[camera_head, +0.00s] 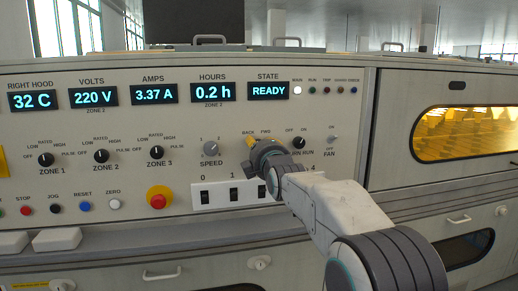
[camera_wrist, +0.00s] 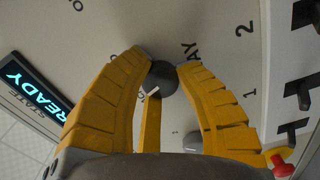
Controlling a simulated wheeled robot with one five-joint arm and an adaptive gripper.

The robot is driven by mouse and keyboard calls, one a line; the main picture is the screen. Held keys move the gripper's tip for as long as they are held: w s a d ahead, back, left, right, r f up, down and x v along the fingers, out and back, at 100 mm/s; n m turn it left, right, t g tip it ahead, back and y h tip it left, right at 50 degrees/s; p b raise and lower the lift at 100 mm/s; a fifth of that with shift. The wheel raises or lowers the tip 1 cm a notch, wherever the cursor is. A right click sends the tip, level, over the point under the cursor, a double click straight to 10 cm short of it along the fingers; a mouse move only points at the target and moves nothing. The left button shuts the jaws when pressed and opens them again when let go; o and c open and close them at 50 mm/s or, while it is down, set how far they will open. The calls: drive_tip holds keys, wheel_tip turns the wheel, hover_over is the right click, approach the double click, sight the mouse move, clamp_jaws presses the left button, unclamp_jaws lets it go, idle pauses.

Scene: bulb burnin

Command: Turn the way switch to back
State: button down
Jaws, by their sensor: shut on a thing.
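The way switch is a small round black knob (camera_wrist: 163,76) with a white pointer mark. In the wrist view it sits between the tips of my yellow gripper fingers (camera_wrist: 163,66), which are closed on it. The mark points to the lower left there; I cannot tell for sure which legend it meets. In the head view my gripper (camera_head: 255,146) is against the panel, just below the BACK and FWD legends, and hides the switch. The word WAY beside the knob is partly covered by a finger.
The grey speed knob (camera_head: 210,149) is close on the left, and the burn run knob (camera_head: 299,143) close on the right. Rocker switches (camera_head: 205,196) lie just below my gripper. A red mushroom button (camera_head: 159,197) is lower left. The state display (camera_head: 269,91) reads READY.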

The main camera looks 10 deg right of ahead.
drive_tip(key=shift+n, duration=0.8)
drive_tip(key=shift+r, duration=0.1)
drive_tip(key=c, duration=0.9)
unclamp_jaws()
drive_tip(key=shift+o, duration=0.2)
drive_tip(key=s, duration=1.2)
